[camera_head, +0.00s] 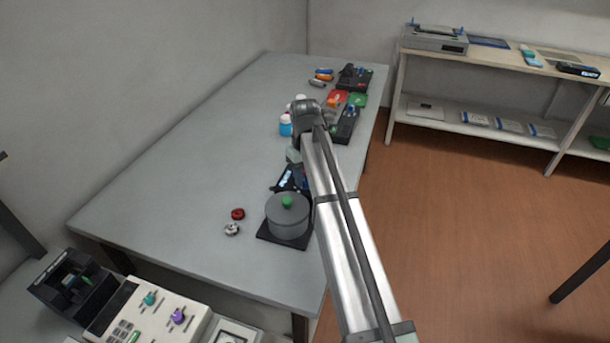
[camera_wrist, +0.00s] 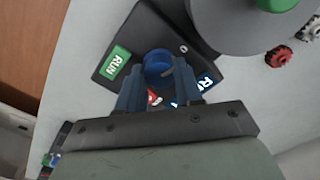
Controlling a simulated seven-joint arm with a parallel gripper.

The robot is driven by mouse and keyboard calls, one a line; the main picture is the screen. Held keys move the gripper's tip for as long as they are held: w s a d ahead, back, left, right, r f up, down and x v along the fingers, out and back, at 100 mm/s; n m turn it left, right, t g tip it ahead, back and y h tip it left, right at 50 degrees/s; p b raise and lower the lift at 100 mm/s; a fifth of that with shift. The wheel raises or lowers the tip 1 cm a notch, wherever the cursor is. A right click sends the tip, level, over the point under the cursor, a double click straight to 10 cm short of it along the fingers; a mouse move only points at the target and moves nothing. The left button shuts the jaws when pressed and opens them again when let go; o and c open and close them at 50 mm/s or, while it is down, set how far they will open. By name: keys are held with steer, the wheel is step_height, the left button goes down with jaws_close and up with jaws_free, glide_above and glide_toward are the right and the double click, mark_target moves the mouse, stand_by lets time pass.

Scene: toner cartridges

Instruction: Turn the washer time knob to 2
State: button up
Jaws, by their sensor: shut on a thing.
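My gripper (camera_wrist: 160,82) points down at a small dark panel (camera_wrist: 122,40) on the grey table. Its two blue fingers stand either side of a round blue knob (camera_wrist: 158,62) and are shut on it. The panel carries a green RUN label (camera_wrist: 115,63), a blue label (camera_wrist: 208,82) and a red label (camera_wrist: 154,97), the last two partly hidden by the fingers. In the head view the panel (camera_head: 284,181) is partly covered by my arm. No numeral 2 is readable, and I cannot tell which control is the washer time knob.
A grey pot (camera_head: 287,216) with a green lid knob stands close beside the panel. A red part (camera_head: 238,214) and a silver part (camera_head: 232,229) lie left of it. A beige console (camera_head: 148,315) with teal and purple knobs stands at lower left. The table's left middle is clear.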

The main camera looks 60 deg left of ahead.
mark_target(305, 178)
steer(key=shift+m, duration=0.4)
steer(key=m, duration=0.3)
steer(key=shift+m, duration=2)
steer(key=o, duration=0.8)
steer(key=shift+c, duration=0.2)
steer(key=shift+r, duration=0.1)
step_height(305, 178, up, 14)
steer(key=shift+f, duration=0.2)
